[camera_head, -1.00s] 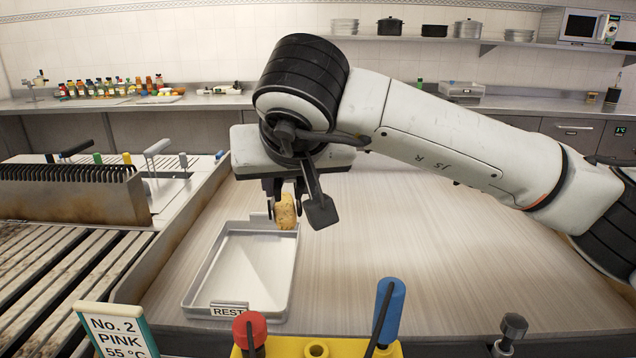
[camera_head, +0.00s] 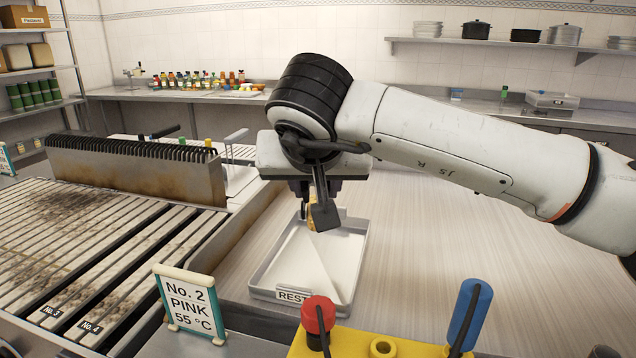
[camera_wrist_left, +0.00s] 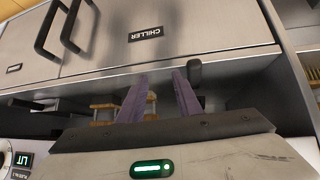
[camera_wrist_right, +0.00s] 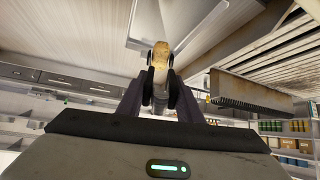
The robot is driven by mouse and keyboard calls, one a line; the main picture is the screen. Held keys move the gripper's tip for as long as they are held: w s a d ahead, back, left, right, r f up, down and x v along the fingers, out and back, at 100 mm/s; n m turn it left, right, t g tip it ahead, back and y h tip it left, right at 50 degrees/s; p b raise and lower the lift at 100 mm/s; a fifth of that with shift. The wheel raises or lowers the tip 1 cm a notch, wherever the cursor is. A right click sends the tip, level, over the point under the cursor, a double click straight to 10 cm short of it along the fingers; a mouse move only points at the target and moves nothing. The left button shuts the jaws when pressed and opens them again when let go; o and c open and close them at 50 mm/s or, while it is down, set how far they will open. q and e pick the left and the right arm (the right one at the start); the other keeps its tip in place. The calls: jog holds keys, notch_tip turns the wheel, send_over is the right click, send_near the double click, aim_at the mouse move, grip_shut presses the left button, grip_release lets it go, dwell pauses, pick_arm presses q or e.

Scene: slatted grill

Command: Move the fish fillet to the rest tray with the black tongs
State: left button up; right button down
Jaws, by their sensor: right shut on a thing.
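My right gripper (camera_head: 318,195) is shut on the black tongs (camera_wrist_right: 173,92), seen between its fingers in the right wrist view. The tan-brown fish fillet (camera_wrist_right: 160,56) is held at the tongs' tips. In the head view the fillet (camera_head: 312,213) is partly hidden behind a dark paddle-shaped part, above the far part of the rest tray. The rest tray (camera_head: 285,262) is a shallow pale metal tray with a REST label at its near edge. I cannot tell the fillet's exact height above it. My left gripper (camera_wrist_left: 160,82) is open and empty in the left wrist view.
The slatted grill (camera_head: 90,235) with a raised rack (camera_head: 140,170) lies left of the tray. A No. 2 PINK sign (camera_head: 190,303) stands near the front. A yellow holder (camera_head: 380,347) with red and blue knobs is at front right. The counter (camera_head: 440,240) right of the tray is clear.

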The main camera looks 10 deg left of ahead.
dwell(0.4)
notch_tip(320, 180, down, 7)
jog(key=b, duration=0.5)
jog(key=shift+f+b, duration=0.2)
jog(key=shift+b, duration=0.15)
dwell(0.3)
